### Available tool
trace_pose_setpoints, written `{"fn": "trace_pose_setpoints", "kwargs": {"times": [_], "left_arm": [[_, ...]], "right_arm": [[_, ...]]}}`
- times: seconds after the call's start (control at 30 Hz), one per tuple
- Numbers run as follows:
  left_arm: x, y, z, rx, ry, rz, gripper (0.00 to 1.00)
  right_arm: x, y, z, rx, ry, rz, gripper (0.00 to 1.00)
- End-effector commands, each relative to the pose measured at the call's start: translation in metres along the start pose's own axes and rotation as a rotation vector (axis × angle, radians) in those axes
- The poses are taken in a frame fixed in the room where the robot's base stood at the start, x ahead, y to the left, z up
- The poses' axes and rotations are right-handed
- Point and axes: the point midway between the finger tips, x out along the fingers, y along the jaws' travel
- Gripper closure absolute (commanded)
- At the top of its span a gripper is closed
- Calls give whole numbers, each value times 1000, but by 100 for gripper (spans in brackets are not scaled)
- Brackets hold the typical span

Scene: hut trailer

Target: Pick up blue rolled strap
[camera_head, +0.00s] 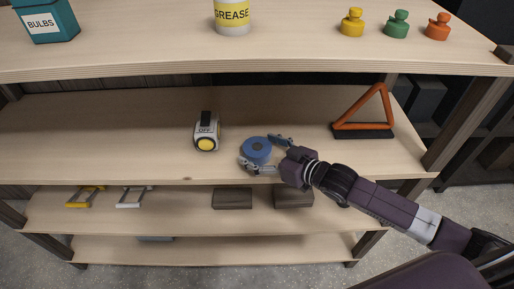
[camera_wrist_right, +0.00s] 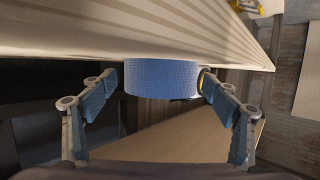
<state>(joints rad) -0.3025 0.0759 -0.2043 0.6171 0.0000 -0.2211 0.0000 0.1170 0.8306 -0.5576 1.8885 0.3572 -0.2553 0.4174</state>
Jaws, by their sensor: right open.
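The blue rolled strap (camera_head: 257,149) lies on the second shelf from the top, near its front edge. It is a round coil with a dark centre. My right gripper (camera_head: 264,155) is open, with one finger on the far right side of the strap and the other at its near left side. In the right wrist view the strap (camera_wrist_right: 161,78) sits ahead between the two open fingers (camera_wrist_right: 160,95), with its right side close to the right fingertip. Whether the fingers touch it I cannot tell. My left gripper is not in view.
On the same shelf (camera_head: 90,130) stand a white and yellow lamp marked OFF (camera_head: 206,132) at left and an orange triangle (camera_head: 364,112) at right. The upper shelf (camera_head: 140,55) holds a grease tub (camera_head: 232,17), a bulbs box (camera_head: 46,20) and small coloured bottles (camera_head: 397,24).

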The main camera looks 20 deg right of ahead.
Motion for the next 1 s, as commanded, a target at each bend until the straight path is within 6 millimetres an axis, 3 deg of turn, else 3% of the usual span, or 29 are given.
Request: {"fn": "trace_pose_setpoints", "kwargs": {"times": [0.13,0.37,0.8,1.0], "left_arm": [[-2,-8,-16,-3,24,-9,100],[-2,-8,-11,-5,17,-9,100],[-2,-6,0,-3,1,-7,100],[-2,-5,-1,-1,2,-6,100]], "right_arm": [[9,0,0,-1,-1,-1,20],[10,-1,1,-1,-1,-1,21],[10,-1,1,-1,-1,-1,69],[9,-1,-1,-2,2,-1,71]]}}
